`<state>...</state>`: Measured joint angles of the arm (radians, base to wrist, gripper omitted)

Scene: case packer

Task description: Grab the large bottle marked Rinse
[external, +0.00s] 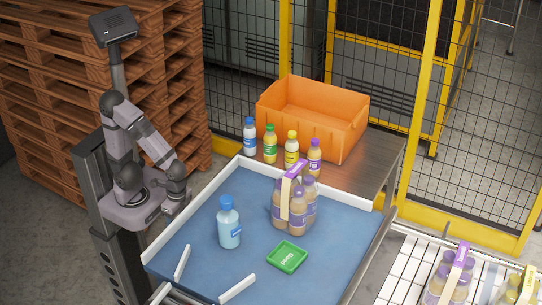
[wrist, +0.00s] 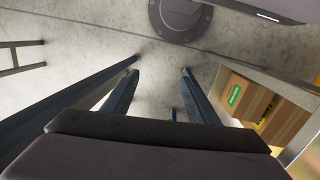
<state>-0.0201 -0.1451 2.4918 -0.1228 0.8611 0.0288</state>
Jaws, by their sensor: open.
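The large light-blue bottle (external: 226,229) with a blue cap stands upright on the blue tabletop (external: 195,247), left of centre in the external view. Its blue label is too small to read. My arm is folded near its base, to the upper left of the bottle and well apart from it. In the wrist view my gripper (wrist: 160,75) is open, with its two fingers spread and only grey floor between them. The bottle is not in the wrist view.
A banded pack of purple-capped bottles (external: 296,211) and a green dish (external: 288,256) are right of the large bottle. White guides (external: 238,289) lie near the front. Several small bottles (external: 270,147) and an orange crate (external: 288,112) are behind. Cartons (wrist: 265,103) show in the wrist view.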

